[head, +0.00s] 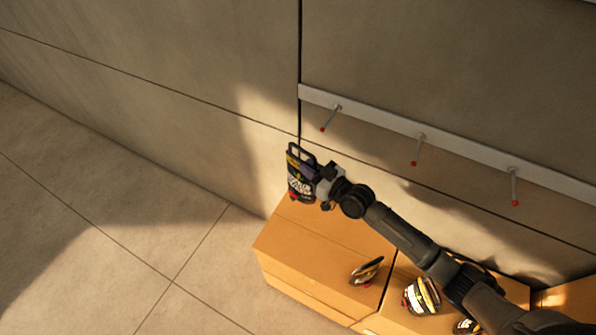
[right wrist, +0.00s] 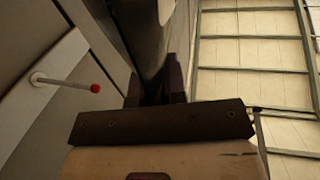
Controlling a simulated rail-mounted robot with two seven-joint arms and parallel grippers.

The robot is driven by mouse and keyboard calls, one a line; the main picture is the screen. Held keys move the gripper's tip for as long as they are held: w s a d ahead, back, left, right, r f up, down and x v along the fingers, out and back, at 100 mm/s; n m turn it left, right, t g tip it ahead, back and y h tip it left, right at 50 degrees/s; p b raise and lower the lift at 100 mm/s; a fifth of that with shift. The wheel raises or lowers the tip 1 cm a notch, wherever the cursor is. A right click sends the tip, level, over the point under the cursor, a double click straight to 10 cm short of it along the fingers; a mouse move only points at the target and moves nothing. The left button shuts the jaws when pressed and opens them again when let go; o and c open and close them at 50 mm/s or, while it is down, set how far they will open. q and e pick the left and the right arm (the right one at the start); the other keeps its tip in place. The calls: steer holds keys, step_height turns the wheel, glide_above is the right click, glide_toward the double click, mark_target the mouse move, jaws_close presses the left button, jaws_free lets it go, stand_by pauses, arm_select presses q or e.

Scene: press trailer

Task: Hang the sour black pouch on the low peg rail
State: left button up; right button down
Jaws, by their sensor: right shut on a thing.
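A black pouch (head: 299,187) with yellow and white print and an open loop at its top hangs roughly upright in the head view. My right gripper (head: 318,186) is shut on its right side. In the right wrist view, the gripper's dark fingers (right wrist: 155,92) close on a dark shape, with little of the pouch readable. The low peg rail (head: 382,127) is a pale strip on the wall with red-tipped pegs. Its left peg (head: 331,117) is above and right of the pouch, apart from it. A peg (right wrist: 70,84) also shows left of the fingers in the right wrist view. My left gripper is out of view.
An orange-tan bench or box (head: 310,248) stands below along the wall. Several similar patterned items, including a dark one (head: 367,270) and a yellow-white one (head: 421,296), sit on it beneath my right arm. The tiled floor (head: 110,240) at left is clear.

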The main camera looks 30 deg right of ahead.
steer(key=shift+w+d+r+h+p, duration=0.15)
steer(key=shift+d+r+p, duration=0.25)
steer(key=shift+d, duration=0.25)
steer(key=shift+w+d+r+h+p, duration=0.15)
steer(key=shift+d+r+p, duration=0.15)
steer(key=shift+d+r, duration=0.3)
arm_select(q)
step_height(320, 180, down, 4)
steer(key=b, duration=0.6)
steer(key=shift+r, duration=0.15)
arm_select(e)
steer(key=w+d, duration=0.1)
steer(key=d, duration=0.2)
steer(key=w+d, duration=0.1)
steer(key=shift+w+d+f, duration=0.3)
steer(key=shift+d+f, duration=0.05)
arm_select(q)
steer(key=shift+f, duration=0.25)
arm_select(e)
steer(key=shift+w+d+m, duration=0.1)
steer(key=shift+d+m, duration=0.15)
steer(key=shift+m, duration=0.05)
arm_select(q)
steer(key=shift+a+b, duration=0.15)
steer(key=shift+b, duration=0.15)
